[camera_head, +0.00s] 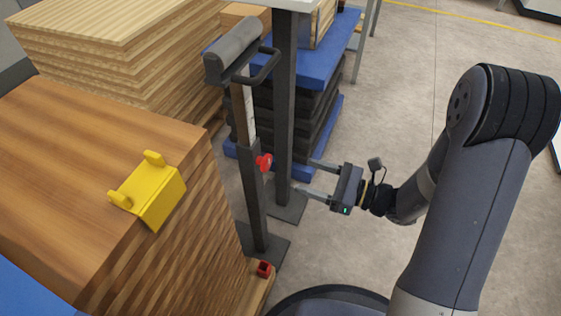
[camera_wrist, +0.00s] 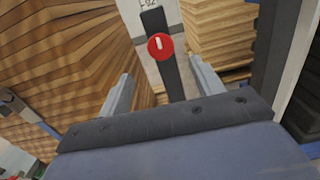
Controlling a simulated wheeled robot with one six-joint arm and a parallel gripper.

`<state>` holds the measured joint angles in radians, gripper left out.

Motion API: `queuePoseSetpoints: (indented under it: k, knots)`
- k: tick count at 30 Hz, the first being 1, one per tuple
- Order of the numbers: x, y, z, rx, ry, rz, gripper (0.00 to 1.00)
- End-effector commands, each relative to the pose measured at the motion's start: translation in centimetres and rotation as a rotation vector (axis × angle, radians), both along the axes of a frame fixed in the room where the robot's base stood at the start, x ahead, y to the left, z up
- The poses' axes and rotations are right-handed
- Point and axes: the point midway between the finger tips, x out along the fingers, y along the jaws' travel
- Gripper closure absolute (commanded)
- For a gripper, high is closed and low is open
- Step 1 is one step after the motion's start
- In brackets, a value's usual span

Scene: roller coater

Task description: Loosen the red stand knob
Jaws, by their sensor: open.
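The red stand knob (camera_head: 264,162) sits on the side of a dark upright stand post (camera_head: 252,205), below a white scale strip. In the wrist view the round red knob (camera_wrist: 160,46) shows face-on with a pale bar across its middle. My gripper (camera_head: 314,178) is open and empty, to the right of the knob and apart from it. In the wrist view its two fingers (camera_wrist: 160,82) stand either side of the post, with the knob beyond the tips and roughly centred between them.
A stack of wooden boards (camera_head: 75,175) with a yellow bracket (camera_head: 150,193) on top stands left of the post. A second grey post (camera_head: 284,110) rises close to my fingers. A grey roller head with a black handle (camera_head: 265,65) tops the stand. Floor at right is clear.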

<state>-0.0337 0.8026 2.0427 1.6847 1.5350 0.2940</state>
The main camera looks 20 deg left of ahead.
Motion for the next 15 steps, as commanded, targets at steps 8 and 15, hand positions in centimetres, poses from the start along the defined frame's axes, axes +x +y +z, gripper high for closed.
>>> queuePoseSetpoints:
  k: [8, 15]
  knots:
    - [0.2, 4.5, -0.2, 0.002, -0.002, 0.006, 0.37]
    - [0.6, 7.9, -0.1, 0.001, -0.002, 0.004, 0.37]
